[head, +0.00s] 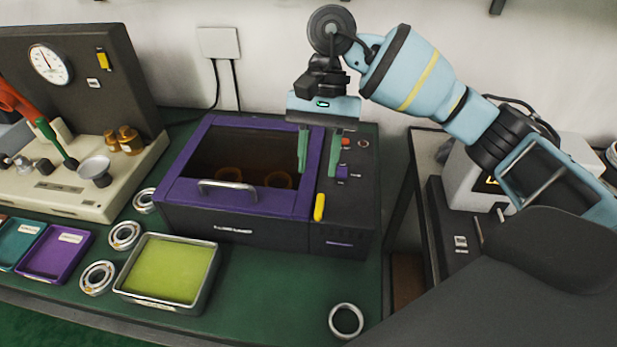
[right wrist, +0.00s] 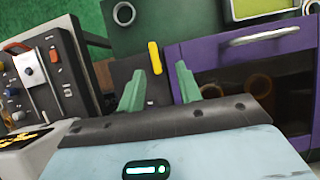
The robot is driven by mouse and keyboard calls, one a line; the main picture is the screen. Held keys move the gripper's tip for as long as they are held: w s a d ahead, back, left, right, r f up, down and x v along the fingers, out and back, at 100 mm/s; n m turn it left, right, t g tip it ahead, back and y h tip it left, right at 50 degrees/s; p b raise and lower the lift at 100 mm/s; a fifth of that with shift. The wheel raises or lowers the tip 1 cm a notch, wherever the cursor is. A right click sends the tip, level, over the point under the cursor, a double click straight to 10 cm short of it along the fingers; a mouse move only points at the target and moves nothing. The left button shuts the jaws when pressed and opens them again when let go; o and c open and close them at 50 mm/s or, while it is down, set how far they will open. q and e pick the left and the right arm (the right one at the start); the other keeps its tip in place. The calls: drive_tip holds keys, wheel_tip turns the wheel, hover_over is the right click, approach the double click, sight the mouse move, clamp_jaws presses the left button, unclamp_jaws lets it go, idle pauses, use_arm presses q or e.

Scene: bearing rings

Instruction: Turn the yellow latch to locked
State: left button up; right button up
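The yellow latch (head: 319,207) is a small bar at the front edge of the dark box (head: 240,230), right of the purple-framed lid (head: 187,191). It stands nearly upright in the head view. In the right wrist view the latch (right wrist: 154,57) shows just beyond the fingertips. The lid is down, with a metal handle (head: 227,185) and rings faintly visible through its dark window. My right gripper (head: 318,171) is open and empty, its green fingers above the box's right panel, behind the latch and apart from it. My left gripper is not in view.
Bearing rings (head: 125,236) and a metal tray with a yellow-green bottom (head: 205,293) lie in front of the box. Another ring (head: 346,306) lies at front right. A gauge stand (head: 75,85) stands at left.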

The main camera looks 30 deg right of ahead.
sight(320, 201)
drive_tip(key=shift+h, duration=0.4)
drive_tip(key=shift+d+p+x, duration=0.15)
drive_tip(key=shift+x, duration=0.95)
drive_tip(key=shift+d+p+x, duration=0.1)
drive_tip(key=shift+d+x, duration=0.1)
drive_tip(key=shift+x, duration=0.85)
drive_tip(key=shift+d+p+x, duration=0.15)
drive_tip(key=shift+x, duration=0.95)
drive_tip(key=shift+w+f, duration=0.15)
drive_tip(key=shift+f, duration=0.05)
drive_tip(key=shift+c, duration=0.4)
clamp_jaws()
